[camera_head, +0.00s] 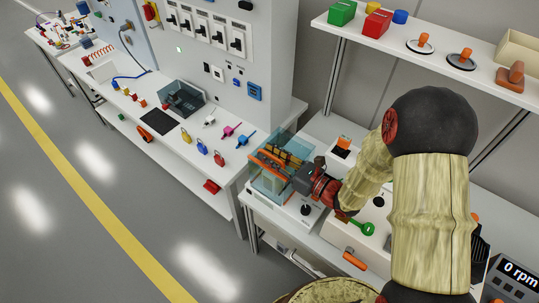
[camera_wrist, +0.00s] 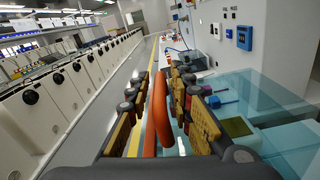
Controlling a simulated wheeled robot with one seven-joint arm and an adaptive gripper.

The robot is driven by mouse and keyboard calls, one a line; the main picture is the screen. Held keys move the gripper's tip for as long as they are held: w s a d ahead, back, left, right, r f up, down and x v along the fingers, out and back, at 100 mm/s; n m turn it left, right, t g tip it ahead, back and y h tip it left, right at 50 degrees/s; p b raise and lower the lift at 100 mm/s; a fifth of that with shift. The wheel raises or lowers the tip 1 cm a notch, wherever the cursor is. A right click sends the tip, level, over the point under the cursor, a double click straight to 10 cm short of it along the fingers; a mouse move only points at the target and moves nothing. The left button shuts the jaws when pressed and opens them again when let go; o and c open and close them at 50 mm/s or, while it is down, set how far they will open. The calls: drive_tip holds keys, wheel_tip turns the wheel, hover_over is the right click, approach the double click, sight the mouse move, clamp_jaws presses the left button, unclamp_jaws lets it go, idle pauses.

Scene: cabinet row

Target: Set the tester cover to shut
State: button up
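The tester (camera_head: 262,207) is a pale box with a see-through teal cover (camera_head: 262,183) at the front end of the right bench. The teal panes also show at the right of the wrist view (camera_wrist: 285,105). My gripper (camera_head: 278,158) is at the cover, its fingers overlapping the teal panes in the head view. In the wrist view my gripper (camera_wrist: 160,105) has its fingers apart, with an orange bar handle (camera_wrist: 158,112) between them. Gaps show on both sides of the handle. My gripper hides part of the cover, and I cannot tell its exact angle.
A green key-like part (camera_head: 361,226) and an orange handle (camera_head: 354,261) lie close below my arm. A shelf (camera_head: 450,68) with blocks and orange-knobbed discs runs above. The left bench (camera_head: 180,140) carries coloured padlocks. The floor aisle (camera_head: 60,190) is clear.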

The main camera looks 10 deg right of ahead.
clamp_jaws()
idle(0.6)
